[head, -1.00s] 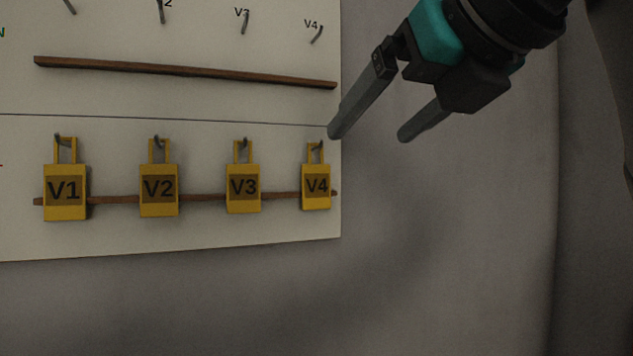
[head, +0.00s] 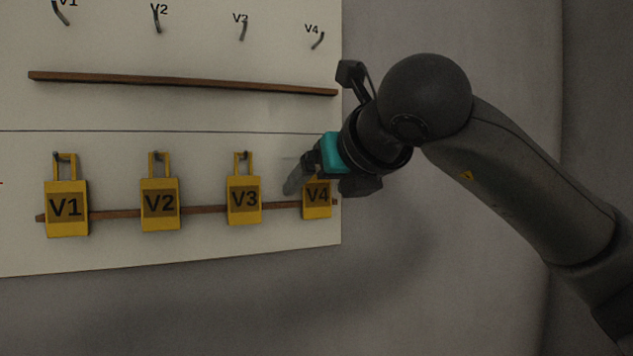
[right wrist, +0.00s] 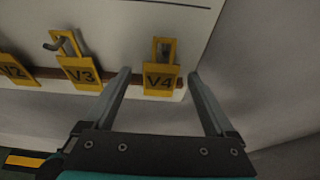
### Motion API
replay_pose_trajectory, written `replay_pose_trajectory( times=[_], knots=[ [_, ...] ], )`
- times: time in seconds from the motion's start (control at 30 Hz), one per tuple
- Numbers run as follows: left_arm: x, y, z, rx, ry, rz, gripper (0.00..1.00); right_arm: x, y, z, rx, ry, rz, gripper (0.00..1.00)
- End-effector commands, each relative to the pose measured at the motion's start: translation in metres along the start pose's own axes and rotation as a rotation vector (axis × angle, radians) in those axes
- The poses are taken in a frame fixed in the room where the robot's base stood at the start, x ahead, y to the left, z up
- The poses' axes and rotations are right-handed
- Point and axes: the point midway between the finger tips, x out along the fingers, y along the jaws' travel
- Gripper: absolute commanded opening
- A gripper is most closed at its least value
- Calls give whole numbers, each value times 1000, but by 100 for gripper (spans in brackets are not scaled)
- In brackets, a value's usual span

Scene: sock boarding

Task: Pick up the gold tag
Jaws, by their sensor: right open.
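Gold tags marked V1 (head: 66,208), V2 (head: 159,204), V3 (head: 244,200) and V4 (head: 317,206) hang by square loops from hooks on the lower part of a pale board (head: 200,255). My right gripper (head: 305,180) is at V4 and covers its loop and upper part in the head view. In the right wrist view the gripper (right wrist: 159,75) is open, with V4 (right wrist: 160,80) showing between its fingertips. Whether the fingers reach around V4 or stop short of it, I cannot tell. V3 (right wrist: 82,74) is left of the fingers. My left gripper is not in view.
A wooden strip (head: 110,214) runs behind the tags, and another strip (head: 180,83) crosses the board above. Empty labelled hooks, such as the V2 hook (head: 157,20), are at the top. Right of the board is a bare grey surface (head: 450,290).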

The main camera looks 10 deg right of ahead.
Motion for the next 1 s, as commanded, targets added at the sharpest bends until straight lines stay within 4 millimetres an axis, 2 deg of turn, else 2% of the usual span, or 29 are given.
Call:
replay_pose_trajectory(
  times=[0.1, 0.3, 1.0],
  knots=[
    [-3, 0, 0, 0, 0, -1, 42, 7, 0, 0, 0, 0, 0, 90],
    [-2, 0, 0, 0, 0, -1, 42, 7, 0, -1, -1, -1, 0, 90],
    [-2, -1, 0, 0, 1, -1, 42, 7, 0, 0, -1, -1, 0, 11]
  ],
)
